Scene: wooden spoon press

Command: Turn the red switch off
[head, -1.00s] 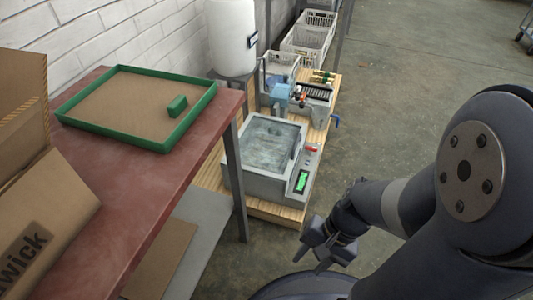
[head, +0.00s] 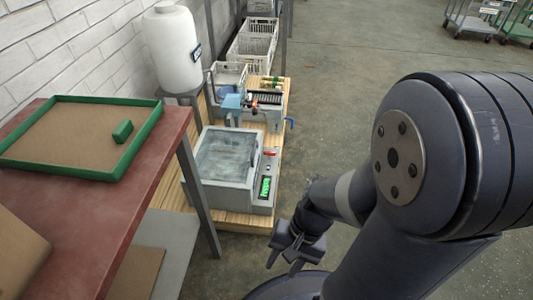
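The red switch (head: 270,153) is a small red piece on the right-hand panel of a grey machine (head: 222,196) with a cloudy, see-through top. Its exact position, on or off, is too small to tell. A lit green display (head: 265,187) is on the same panel, nearer to me. The machine stands on a low wooden board (head: 240,222). My gripper (head: 282,266) is in front of the board and to the right of the machine, apart from the switch. Its two fingers point down and are spread, with nothing between them.
A red table (head: 120,208) with a green-rimmed tray (head: 55,169) stands at the left; its leg is close to the machine. Behind the machine are a blue-and-grey device (head: 232,104), a white tank (head: 173,50) and crates (head: 251,50). Open floor (head: 345,100) lies to the right.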

